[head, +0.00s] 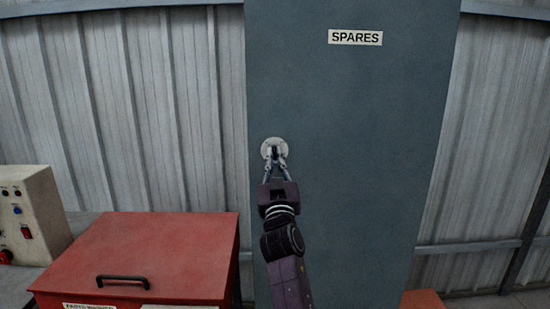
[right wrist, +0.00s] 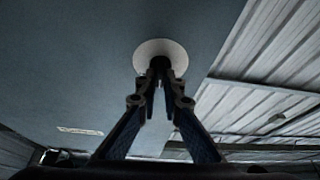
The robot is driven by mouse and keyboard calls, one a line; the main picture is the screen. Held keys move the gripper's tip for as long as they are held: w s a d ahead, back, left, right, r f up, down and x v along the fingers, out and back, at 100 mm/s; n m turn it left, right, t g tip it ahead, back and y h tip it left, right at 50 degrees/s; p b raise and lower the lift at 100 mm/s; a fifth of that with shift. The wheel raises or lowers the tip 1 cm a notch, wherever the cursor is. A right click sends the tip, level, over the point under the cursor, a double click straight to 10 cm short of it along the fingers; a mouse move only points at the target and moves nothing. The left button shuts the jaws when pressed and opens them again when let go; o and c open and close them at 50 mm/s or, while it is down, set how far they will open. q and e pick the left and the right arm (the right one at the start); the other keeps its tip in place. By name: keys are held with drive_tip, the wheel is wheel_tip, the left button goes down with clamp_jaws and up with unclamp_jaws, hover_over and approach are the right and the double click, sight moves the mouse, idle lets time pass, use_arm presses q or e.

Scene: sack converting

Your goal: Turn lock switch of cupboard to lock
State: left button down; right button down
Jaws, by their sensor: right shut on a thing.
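The cupboard (head: 350,120) is a tall blue-grey cabinet with a SPARES label (head: 355,37). Its lock switch (head: 268,147) has a round pale plate near the left edge of the door. The plate also shows in the right wrist view (right wrist: 160,48), with a dark knob (right wrist: 160,63) at its middle. My right gripper (head: 275,158) reaches up to the switch, its fingers closed around the knob. In the right wrist view the fingertips (right wrist: 160,75) meet at the knob and partly hide it, so its turn angle cannot be read. My left gripper is not in view.
A red box (head: 150,250) with a black handle (head: 122,281) stands at the lower left. A control panel (head: 28,215) with buttons is at the far left. Corrugated metal wall (head: 110,100) lies behind. The door face right of my arm is clear.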

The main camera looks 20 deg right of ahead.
drive_tip(key=shift+f, duration=0.1)
drive_tip(key=shift+p, duration=0.4)
drive_tip(key=n+y+p, duration=0.1)
drive_tip(key=n+p, duration=0.1)
drive_tip(key=n+y+p, duration=0.1)
drive_tip(key=n+p, duration=0.2)
drive_tip(key=n+y+p, duration=0.2)
drive_tip(key=n+p, duration=0.1)
drive_tip(key=shift+d+r, duration=0.2)
drive_tip(key=shift+r, duration=0.05)
use_arm(q)
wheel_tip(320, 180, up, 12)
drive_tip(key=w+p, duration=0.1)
drive_tip(key=p, duration=0.2)
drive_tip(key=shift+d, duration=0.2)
use_arm(e)
drive_tip(key=shift+f+n+g+y, duration=0.2)
drive_tip(key=shift+n+g+y, duration=0.4)
drive_tip(key=shift+n, duration=0.9)
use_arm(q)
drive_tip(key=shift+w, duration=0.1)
use_arm(e)
drive_tip(key=c, duration=2.1)
unclamp_jaws()
drive_tip(key=shift+w+d+f, duration=0.1)
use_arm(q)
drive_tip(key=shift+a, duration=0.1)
use_arm(e)
drive_tip(key=v, duration=1.2)
drive_tip(key=shift+d+f, duration=0.1)
